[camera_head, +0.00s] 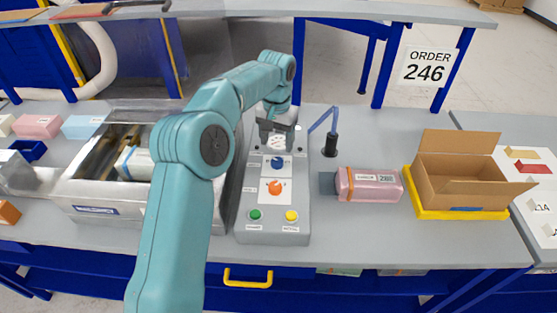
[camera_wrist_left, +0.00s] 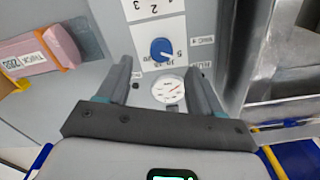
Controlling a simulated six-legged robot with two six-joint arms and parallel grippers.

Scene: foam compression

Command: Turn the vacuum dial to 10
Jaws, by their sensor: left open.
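The blue dial (camera_head: 277,162) sits on the grey control box (camera_head: 247,212), above an orange dial (camera_head: 275,187). In the left wrist view the blue dial (camera_wrist_left: 163,49) is on a white scale plate with numbers such as 5 and 10; its exact setting is too small to read surely. A round white gauge (camera_wrist_left: 168,89) is beside it, and it also shows in the head view (camera_head: 277,142). My left gripper (camera_wrist_left: 159,64) is open and empty above the box, its fingers on either side of the gauge and pointing toward the blue dial. My right gripper is not in view.
Green (camera_head: 255,215) and yellow (camera_head: 291,216) buttons are at the box's front. An open metal chamber (camera_head: 120,205) stands to the left. A pink labelled package (camera_head: 372,185) and an open cardboard box (camera_head: 455,180) are to the right. An upper shelf (camera_head: 350,12) crosses behind.

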